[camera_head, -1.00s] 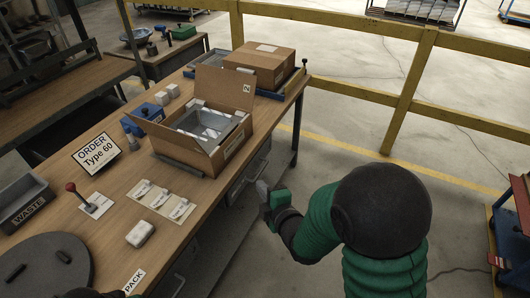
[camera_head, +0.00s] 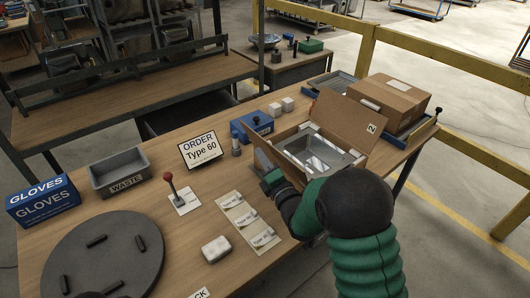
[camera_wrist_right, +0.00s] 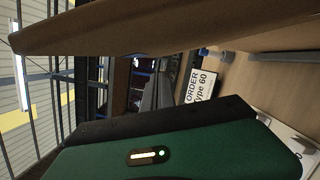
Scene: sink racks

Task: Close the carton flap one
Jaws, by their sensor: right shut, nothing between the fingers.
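The open brown carton (camera_head: 284,163) sits on the wooden bench, with a grey tray-like item (camera_head: 318,154) inside. Its flap marked 2 (camera_head: 350,122) stands raised at the back. My right gripper (camera_head: 262,160) is shut and empty at the carton's near left side, low by the bench top. I cannot tell whether it touches the carton. My right arm hides the carton's near side, and I cannot make out flap one clearly in the head view. In the right wrist view a brown cardboard panel (camera_wrist_right: 130,28) crosses the top, close to my green gripper body. My left gripper does not show.
A closed box (camera_head: 388,100) stands in a blue tray behind the carton. A blue case (camera_head: 252,125), an order sign (camera_head: 201,149), a lever (camera_head: 175,190) and label cards (camera_head: 245,220) are left of or before it. A round dark disc (camera_head: 103,255) lies at left.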

